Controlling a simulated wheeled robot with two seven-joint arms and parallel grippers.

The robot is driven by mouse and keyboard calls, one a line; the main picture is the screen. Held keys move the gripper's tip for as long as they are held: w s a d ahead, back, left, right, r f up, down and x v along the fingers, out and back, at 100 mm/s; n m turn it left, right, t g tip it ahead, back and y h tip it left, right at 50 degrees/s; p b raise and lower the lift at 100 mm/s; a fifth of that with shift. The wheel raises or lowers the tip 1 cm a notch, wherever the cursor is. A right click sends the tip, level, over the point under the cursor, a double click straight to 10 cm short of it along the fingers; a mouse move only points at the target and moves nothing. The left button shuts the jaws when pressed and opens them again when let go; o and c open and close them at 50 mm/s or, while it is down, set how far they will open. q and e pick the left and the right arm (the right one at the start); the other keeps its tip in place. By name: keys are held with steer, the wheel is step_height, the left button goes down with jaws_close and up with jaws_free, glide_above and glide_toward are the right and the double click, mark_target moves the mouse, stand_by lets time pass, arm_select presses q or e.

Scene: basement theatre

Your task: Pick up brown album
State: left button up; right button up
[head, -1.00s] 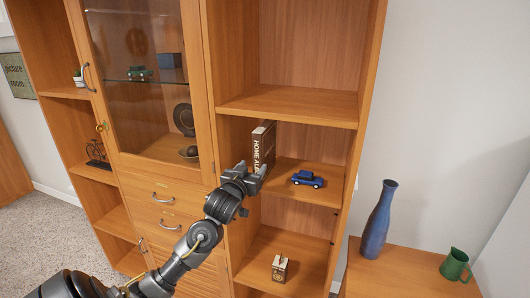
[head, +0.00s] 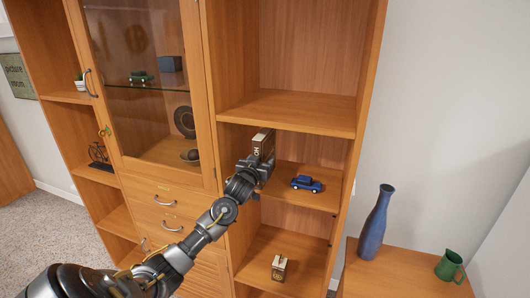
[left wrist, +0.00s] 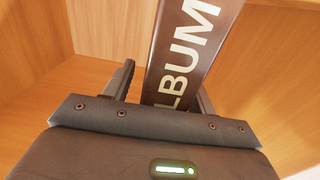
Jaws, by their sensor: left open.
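The brown album (head: 263,139) stands upright on the middle shelf of the open bookcase, to the left of a blue toy car. In the left wrist view its brown spine (left wrist: 184,55) with white "ALBUM" lettering rises between the two fingers. My left gripper (head: 262,163) is open, with its fingers on either side of the spine; I cannot tell whether either finger touches it. In the left wrist view the gripper (left wrist: 166,90) hides the lower part of the album. My right gripper is not in view.
The blue toy car (head: 306,184) stands on the same shelf, right of the album. A shelf board (head: 290,112) is above. A small box (head: 279,267) is on the shelf below. A blue vase (head: 376,222) and green mug (head: 450,266) stand on a cabinet at right.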

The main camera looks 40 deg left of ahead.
arm_select(q)
steer(key=shift+w, duration=0.25)
steer(key=shift+c, duration=0.3)
jaws_close()
steer(key=shift+a+r, duration=0.1)
